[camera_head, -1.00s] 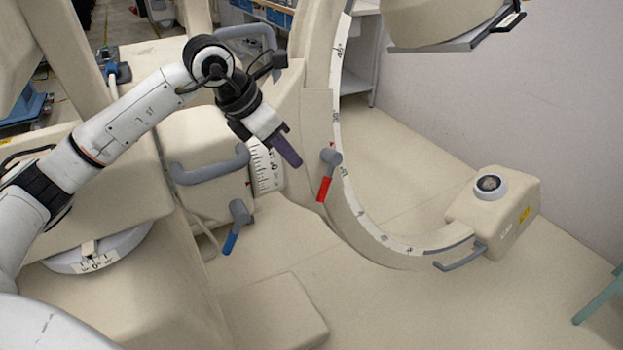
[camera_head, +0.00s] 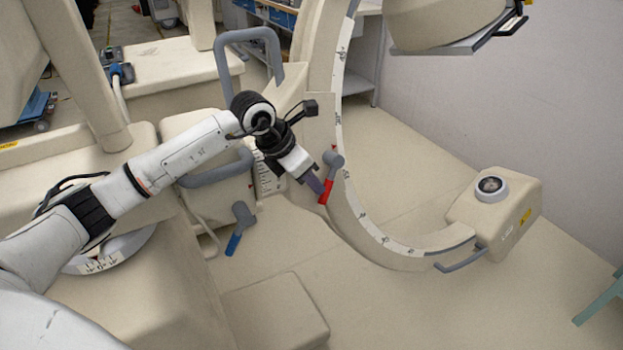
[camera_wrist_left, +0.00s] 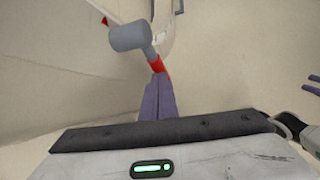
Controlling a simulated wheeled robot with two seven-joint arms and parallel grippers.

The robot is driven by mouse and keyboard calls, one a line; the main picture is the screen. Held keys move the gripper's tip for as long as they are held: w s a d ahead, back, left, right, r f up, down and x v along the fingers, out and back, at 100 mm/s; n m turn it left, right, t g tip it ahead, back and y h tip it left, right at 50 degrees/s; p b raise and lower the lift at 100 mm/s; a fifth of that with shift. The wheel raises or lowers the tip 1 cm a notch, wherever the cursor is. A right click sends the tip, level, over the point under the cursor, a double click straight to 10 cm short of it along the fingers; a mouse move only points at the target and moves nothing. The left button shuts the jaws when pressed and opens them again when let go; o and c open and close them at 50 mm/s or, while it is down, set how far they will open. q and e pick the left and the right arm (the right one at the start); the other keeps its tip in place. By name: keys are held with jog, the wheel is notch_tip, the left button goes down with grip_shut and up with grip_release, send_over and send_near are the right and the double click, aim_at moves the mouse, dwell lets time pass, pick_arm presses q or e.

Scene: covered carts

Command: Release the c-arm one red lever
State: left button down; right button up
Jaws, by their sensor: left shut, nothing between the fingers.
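The red lever (camera_head: 327,190) hangs from a grey knob on the inner side of the beige C-shaped arm (camera_head: 372,238) in the head view. It points downward. In the left wrist view the lever (camera_wrist_left: 158,66) shows just beyond my fingertips, with its grey knob (camera_wrist_left: 130,36) above. My left gripper (camera_head: 318,186) is shut, its purple fingers together and empty. Its tips are at the lever's left side and overlap it in the picture; I cannot tell if they touch. The fingers (camera_wrist_left: 157,100) hide part of the lever in the wrist view. My right gripper is not in view.
A blue-tipped lever (camera_head: 237,230) and a grey handle (camera_head: 215,170) are on the cart body left of my gripper. A box-shaped detector end (camera_head: 492,225) is at the right. The floor in front of the C-arm is clear.

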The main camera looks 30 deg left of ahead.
pick_arm(q)
jog(key=shift+w+d+f+b, duration=0.1)
jog(key=shift+d+f+b, duration=0.15)
jog(key=shift+f+b, duration=0.25)
jog(key=shift+r, duration=0.1)
jog(key=p+v, duration=0.4)
jog(key=v, duration=0.6)
jog(key=shift+s+a+f, duration=0.2)
jog(key=shift+s+f, duration=0.1)
jog(key=shift+s, duration=0.1)
